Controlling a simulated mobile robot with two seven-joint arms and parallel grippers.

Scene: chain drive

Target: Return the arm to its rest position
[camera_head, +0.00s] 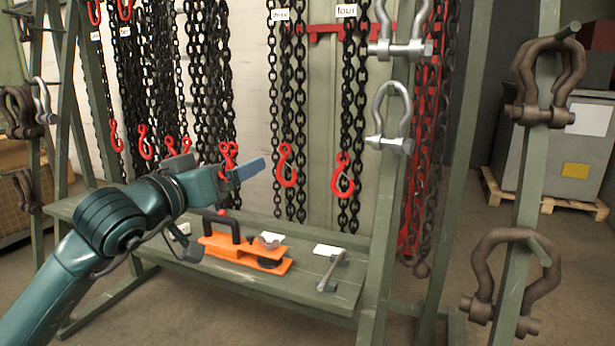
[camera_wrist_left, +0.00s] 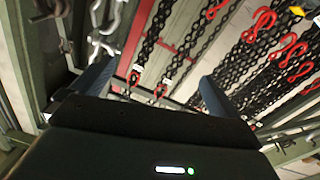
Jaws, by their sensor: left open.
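My left arm (camera_head: 75,275) comes in from the lower left in the head view and reaches up over the green bench. My left gripper (camera_head: 218,166) is in front of the hanging chains, above the orange tool on the bench. In the left wrist view its two fingers stand wide apart (camera_wrist_left: 153,88), with nothing held between them. Black chains and red hooks show beyond the fingers. I cannot tell from these views how far the fingertips are from the chains. My right gripper is not in view.
Black chains (camera_head: 205,65) with red hooks (camera_head: 287,165) hang behind the gripper. The green bench (camera_head: 335,295) bears an orange tool (camera_head: 245,250) and a metal bolt-like piece (camera_head: 332,270). Shackles (camera_head: 391,115) hang on green posts. A grey cabinet (camera_head: 545,150) stands on a pallet at right.

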